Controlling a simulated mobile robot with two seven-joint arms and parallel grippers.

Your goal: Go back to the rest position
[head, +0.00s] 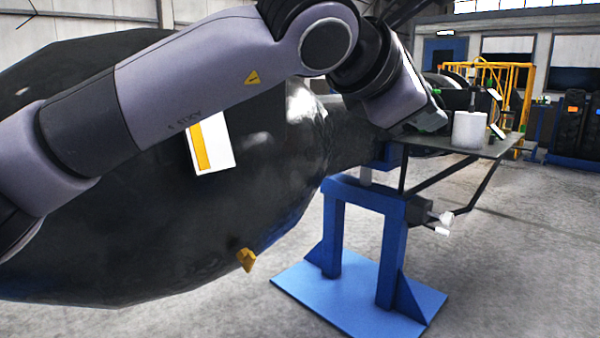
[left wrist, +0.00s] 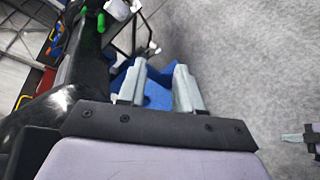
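My left arm crosses the head view from the left, in front of a large dark casting (head: 130,235). My left gripper (left wrist: 161,67) shows in the left wrist view with its two fingers apart and nothing between them. In the head view the hand end of that arm is over the casting's narrow end, and its fingertips cannot be made out. A small part that looks like my right gripper (left wrist: 298,137) shows at the right edge of the left wrist view; its opening is not clear. It is not seen in the head view.
A blue stand (head: 335,225) with a wide foot is under the casting's narrow end. A grey shelf (head: 500,147) holds a white cylinder (head: 469,130). A yellow frame (head: 515,80) stands behind. The floor at the lower right is clear.

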